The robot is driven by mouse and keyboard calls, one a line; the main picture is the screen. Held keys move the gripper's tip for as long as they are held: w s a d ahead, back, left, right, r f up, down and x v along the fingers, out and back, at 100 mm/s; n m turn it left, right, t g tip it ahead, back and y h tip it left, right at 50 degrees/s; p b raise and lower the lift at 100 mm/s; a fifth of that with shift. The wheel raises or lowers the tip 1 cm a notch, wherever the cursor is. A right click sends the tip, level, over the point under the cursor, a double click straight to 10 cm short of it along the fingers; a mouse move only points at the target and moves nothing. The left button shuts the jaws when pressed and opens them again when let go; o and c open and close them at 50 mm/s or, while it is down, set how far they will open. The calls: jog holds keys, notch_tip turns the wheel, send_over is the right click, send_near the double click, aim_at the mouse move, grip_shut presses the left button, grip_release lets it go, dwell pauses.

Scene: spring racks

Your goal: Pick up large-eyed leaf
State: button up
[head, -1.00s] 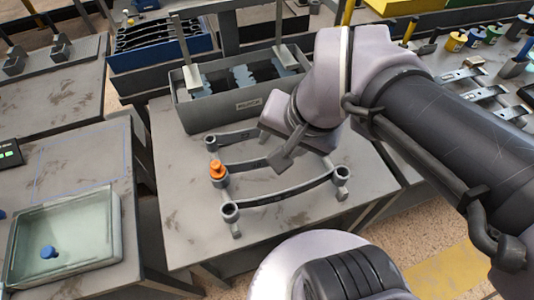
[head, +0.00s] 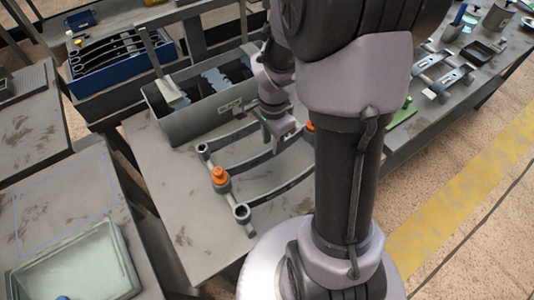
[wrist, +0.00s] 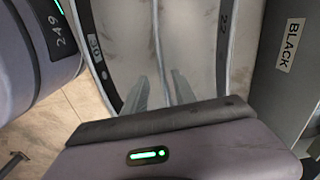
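Several dark curved leaves with ring-shaped eyes lie on the grey table (head: 190,225): a back leaf (head: 232,137), a middle leaf (head: 255,160) and a front leaf (head: 285,187). The front leaf's left eye (head: 241,212) looks large, but I cannot say for certain which leaf is the large-eyed one. My arm hides the right ends.
An orange cap (head: 219,175) stands at the middle leaf's left end; another (head: 310,126) shows beside my arm. A long grey bin (head: 200,115) stands close behind the leaves. A blue crate (head: 110,60) is behind, and a glassy tray (head: 75,265) at lower left.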

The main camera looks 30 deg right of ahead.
aim_at(269, 151)
jog(key=f, duration=0.1)
jog(key=f+b, duration=0.1)
jog(key=f, duration=0.1)
jog(key=f+b, duration=0.1)
jog(key=f, duration=0.1)
jog(key=shift+w+a, duration=0.2)
jog(key=shift+a, duration=0.1)
jog(key=shift+r, duration=0.1)
jog(key=shift+c, duration=1.1)
grip_shut()
